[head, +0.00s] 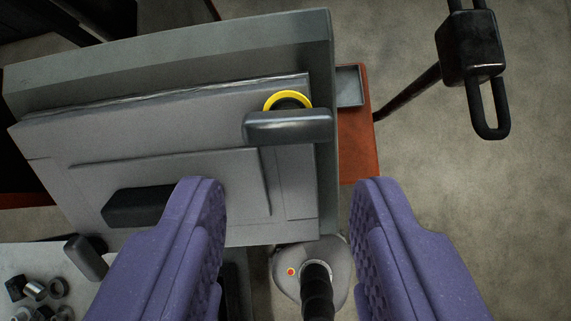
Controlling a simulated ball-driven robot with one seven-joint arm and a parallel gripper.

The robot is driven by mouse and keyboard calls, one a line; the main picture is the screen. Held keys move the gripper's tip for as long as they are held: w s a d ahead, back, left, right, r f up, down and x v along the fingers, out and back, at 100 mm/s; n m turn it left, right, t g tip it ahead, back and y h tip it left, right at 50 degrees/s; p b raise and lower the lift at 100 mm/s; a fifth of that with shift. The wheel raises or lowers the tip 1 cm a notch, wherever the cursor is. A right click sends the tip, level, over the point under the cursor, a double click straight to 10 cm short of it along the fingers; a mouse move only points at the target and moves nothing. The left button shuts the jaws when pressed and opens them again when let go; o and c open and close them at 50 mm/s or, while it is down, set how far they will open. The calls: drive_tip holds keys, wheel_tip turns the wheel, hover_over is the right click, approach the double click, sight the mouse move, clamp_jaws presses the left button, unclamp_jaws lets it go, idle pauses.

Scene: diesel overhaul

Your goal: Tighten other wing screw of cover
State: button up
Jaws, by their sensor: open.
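The grey cover (165,155) fills the left and middle of the head view, with a dark handle (138,206) on its face. A wing screw (288,126) with a dark grey bar head and a yellow ring behind it sits at the cover's upper right. The bar lies nearly level. A second dark bar-shaped piece (86,257) shows at the cover's lower left corner; I cannot tell if it is the other wing screw. My gripper (290,188) has purple fingers wide apart and empty. The wing screw appears above the gap between the fingertips, apart from them.
A pale surface (30,258) at lower left carries several small metal parts (36,289). An orange-red surface (358,150) shows behind the cover's right edge. A black block with a loop (470,50) is at upper right. Bare concrete floor (490,200) lies to the right.

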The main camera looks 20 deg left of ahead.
sight(288, 135)
drive_tip(key=n, duration=0.6)
drive_tip(key=f+n, duration=0.1)
drive_tip(key=n, duration=0.5)
drive_tip(key=w+n, duration=0.1)
drive_tip(key=n, duration=0.5)
drive_tip(key=shift+d+f+b, duration=0.15)
drive_tip(key=shift+f+b, duration=0.05)
drive_tip(key=shift+b, duration=0.15)
drive_tip(key=shift+w+f+n, duration=0.1)
drive_tip(key=shift+f+n, duration=0.1)
drive_tip(key=shift+n, duration=0.3)
drive_tip(key=shift+w+d+f, duration=0.15)
drive_tip(key=shift+w+f, duration=0.25)
drive_tip(key=shift+f+b, duration=0.15)
drive_tip(key=shift+b, duration=0.15)
drive_tip(key=shift+b+x, duration=0.5)
drive_tip(key=shift+x, duration=1.3)
